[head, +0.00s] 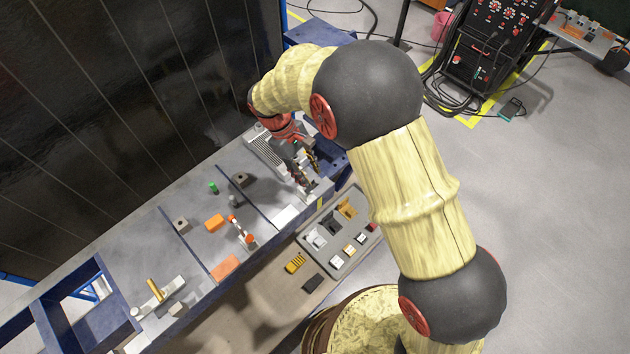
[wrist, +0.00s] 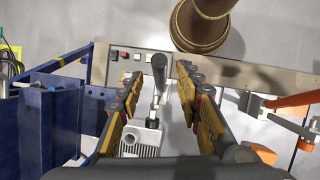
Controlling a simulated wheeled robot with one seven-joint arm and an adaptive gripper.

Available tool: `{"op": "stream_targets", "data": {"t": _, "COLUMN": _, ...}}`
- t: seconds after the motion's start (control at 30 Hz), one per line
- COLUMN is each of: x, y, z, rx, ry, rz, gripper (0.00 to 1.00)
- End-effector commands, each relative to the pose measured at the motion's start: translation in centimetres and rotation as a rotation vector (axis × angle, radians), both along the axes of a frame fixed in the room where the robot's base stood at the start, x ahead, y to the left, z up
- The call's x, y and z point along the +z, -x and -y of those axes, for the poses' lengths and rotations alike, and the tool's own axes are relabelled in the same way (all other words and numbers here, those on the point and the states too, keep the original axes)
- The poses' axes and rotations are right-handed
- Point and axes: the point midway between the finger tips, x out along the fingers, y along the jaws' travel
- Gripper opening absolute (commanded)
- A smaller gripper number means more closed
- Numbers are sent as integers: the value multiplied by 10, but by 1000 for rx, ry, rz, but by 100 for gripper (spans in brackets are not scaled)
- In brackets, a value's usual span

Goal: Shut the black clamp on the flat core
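The black clamp's dark handle (wrist: 159,72) stands up between my fingers in the wrist view, on a metal arm. The grey finned block (wrist: 143,140), apparently the flat core, lies just below it; its ribbed grey surface also shows in the head view (head: 262,150). My gripper (wrist: 163,98) is open, its yellow-padded fingers on either side of the handle, with gaps visible. In the head view my gripper (head: 307,172) is over the bench's right end and hides most of the clamp. I cannot tell whether the clamp's tip touches the core.
An orange-handled clamp (head: 241,232) and a yellow-handled clamp (head: 154,289) stand further left on the bench. Orange blocks and small parts lie between. A grey tray (head: 318,262) with several small items is in front. A blue frame (wrist: 70,70) stands left in the wrist view.

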Motion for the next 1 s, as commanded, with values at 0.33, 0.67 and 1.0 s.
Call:
{"op": "stream_targets", "data": {"t": 0.33, "x": -39, "y": 6, "z": 16, "rx": -1, "ry": 1, "rz": -1, "gripper": 35}}
{"op": "stream_targets", "data": {"t": 0.67, "x": -43, "y": 7, "z": 17, "rx": -1, "ry": -1, "rz": 1, "gripper": 35}}
{"op": "stream_targets", "data": {"t": 1.0, "x": -43, "y": 7, "z": 17, "rx": -1, "ry": -1, "rz": 1, "gripper": 16}}
